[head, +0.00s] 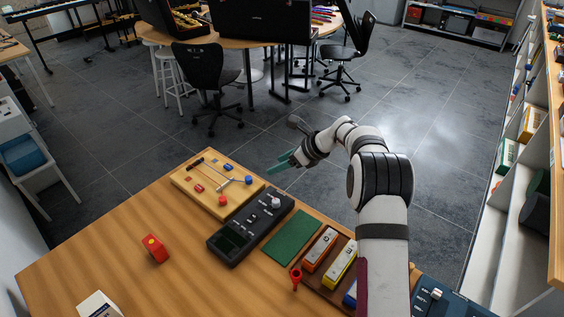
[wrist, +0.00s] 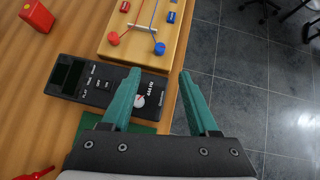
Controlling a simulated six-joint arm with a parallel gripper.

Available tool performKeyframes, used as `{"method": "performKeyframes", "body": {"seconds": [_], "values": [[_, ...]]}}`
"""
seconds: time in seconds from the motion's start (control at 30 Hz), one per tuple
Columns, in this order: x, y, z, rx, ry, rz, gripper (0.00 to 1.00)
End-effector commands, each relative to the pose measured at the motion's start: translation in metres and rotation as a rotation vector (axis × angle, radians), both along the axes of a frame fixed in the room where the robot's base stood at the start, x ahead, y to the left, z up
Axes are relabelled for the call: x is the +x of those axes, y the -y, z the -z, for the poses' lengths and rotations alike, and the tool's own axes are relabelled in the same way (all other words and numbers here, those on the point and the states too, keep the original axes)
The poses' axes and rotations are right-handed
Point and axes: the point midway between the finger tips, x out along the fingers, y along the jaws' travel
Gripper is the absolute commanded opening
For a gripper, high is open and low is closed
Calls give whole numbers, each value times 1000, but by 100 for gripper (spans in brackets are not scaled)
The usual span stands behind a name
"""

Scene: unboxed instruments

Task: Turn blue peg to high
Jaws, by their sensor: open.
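The wooden string board (head: 181,181) lies at the table's far edge, with strings running across it. Its blue peg (head: 249,180) is at the right end, close to the red peg (head: 222,200). In the wrist view the blue peg (wrist: 160,48) shows just beyond my fingertips, and the red peg (wrist: 113,38) is to its left. My gripper (head: 281,164) is open and empty, to the right of the board, near the table's far edge. In the wrist view my two green fingers (wrist: 160,75) are spread apart, and the blue peg lies between their lines, not touched.
A dark tuner box (head: 250,225) with a white knob lies close beside the board. A green mat (head: 291,237), a tray with coloured bars (head: 321,249) and a small red funnel-shaped item (head: 296,277) are nearer me. A red block (head: 155,248) stands on the left; the table around it is clear.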

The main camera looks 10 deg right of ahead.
Motion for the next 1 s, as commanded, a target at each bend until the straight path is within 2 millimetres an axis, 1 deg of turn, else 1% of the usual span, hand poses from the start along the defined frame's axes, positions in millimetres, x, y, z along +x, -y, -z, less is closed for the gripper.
{"method": "performKeyframes", "body": {"seconds": [0.1, 0.37, 0.4, 0.47, 0.5, 0.53, 0.63, 0.7, 0.77, 0.87, 1.0], "values": [[-4, 5, -7, 1, 0, 1, 60], [-4, 6, -7, 1, 0, 1, 61], [-5, 3, -8, 2, 2, 9, 61], [-6, -10, -11, 13, 13, 60, 61], [-9, -20, -14, 19, 21, 122, 61], [-12, -25, -14, 21, 22, 173, 61], [-27, -33, -12, 14, 12, 322, 61], [-34, -33, -7, 3, 1, 380, 61], [-32, -34, -1, 0, -2, 397, 61], [-19, -43, 16, 0, -3, 397, 61], [8, -58, 46, -1, -2, 395, 61]]}}
